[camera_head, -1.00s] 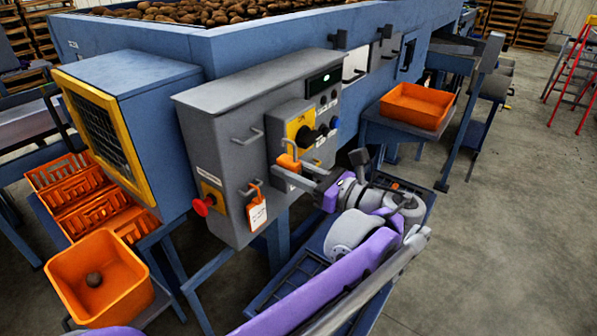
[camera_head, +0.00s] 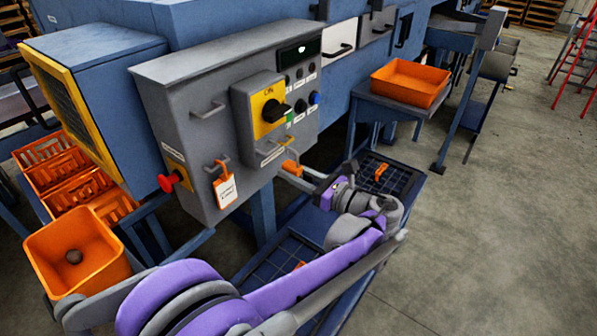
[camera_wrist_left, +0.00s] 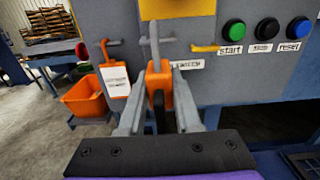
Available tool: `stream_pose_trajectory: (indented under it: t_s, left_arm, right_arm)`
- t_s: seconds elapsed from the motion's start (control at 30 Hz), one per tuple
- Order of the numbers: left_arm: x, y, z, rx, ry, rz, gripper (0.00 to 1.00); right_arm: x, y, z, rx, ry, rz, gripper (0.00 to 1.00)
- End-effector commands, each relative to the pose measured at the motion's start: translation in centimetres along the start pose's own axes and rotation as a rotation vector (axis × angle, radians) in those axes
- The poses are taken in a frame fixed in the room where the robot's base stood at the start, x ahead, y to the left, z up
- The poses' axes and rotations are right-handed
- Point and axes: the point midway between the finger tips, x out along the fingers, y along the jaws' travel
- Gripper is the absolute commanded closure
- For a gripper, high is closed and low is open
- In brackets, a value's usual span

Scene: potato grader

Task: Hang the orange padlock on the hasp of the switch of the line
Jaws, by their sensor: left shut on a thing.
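The orange padlock (camera_head: 291,167) is between the fingers of my left gripper (camera_head: 300,176), which is shut on it in front of the grey control box (camera_head: 165,100). In the left wrist view the padlock (camera_wrist_left: 160,76) sits upright between both fingertips, its grey shackle above it. The shackle overlaps grey metal on the box, and I cannot tell whether they are linked. The switch (camera_head: 271,110) has a black knob on a yellow plate, above and left of the padlock. Its hasp is hard to make out. My right gripper is not in view.
An orange tag with a white label (camera_head: 226,188) hangs from a handle on the box, near a red button (camera_head: 168,182). Start and reset buttons (camera_wrist_left: 233,30) are close to the right. A dark grid-topped bench (camera_head: 400,178) with orange items lies below my arm.

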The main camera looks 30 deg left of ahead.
Motion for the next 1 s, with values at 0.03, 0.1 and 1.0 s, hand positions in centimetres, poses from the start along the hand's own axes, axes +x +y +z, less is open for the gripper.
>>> stream_pose_trajectory:
  t_s: [0.03, 0.1, 1.0]
  left_arm:
    - [0.5, 0.1, 0.1, 0.0, -0.001, 0.002, 1.0]
    - [1.0, 0.1, 0.1, 0.0, -0.001, 0.002, 1.0]
    - [5.6, 0.0, -1.3, 0.001, -0.001, 0.0, 1.0]
  right_arm:
    - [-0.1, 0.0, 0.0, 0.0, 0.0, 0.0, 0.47]
    - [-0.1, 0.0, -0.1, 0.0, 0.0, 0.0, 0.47]
    - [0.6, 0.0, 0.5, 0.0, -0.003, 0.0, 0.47]
